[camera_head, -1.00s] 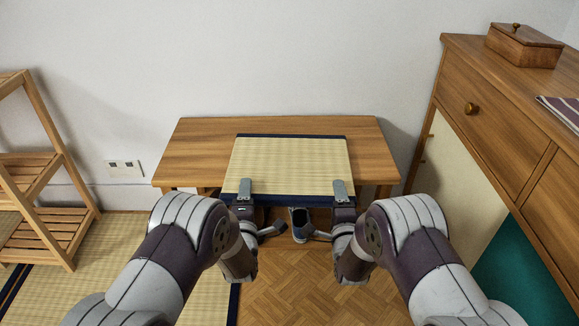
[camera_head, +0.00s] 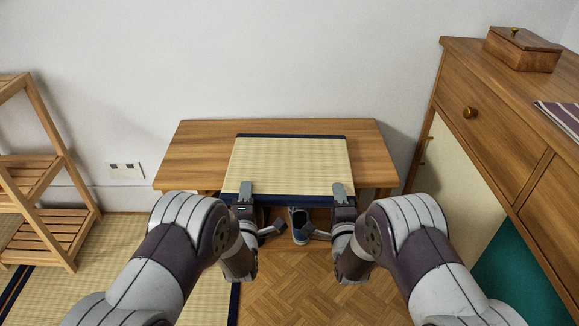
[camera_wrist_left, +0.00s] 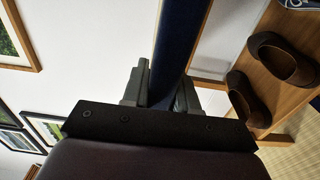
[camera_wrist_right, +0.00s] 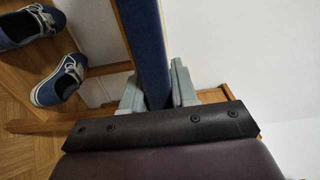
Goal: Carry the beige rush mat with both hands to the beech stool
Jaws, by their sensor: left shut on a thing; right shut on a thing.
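The beige rush mat (camera_head: 288,167) with dark blue edging is held flat in the head view, over the wooden top of the beech stool (camera_head: 190,150). I cannot tell whether it touches the top. My left gripper (camera_head: 245,190) is shut on the near edge of the mat at its left corner. My right gripper (camera_head: 340,190) is shut on the same edge at its right corner. The blue edge shows between the fingers in the left wrist view (camera_wrist_left: 165,85) and in the right wrist view (camera_wrist_right: 150,85).
Blue shoes (camera_head: 300,225) stand below the stool top, and brown shoes (camera_wrist_left: 280,60) show in the left wrist view. A slatted wooden rack (camera_head: 45,180) is at the left. A wooden cabinet (camera_head: 500,110) with a lidded box (camera_head: 522,50) closes off the right.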

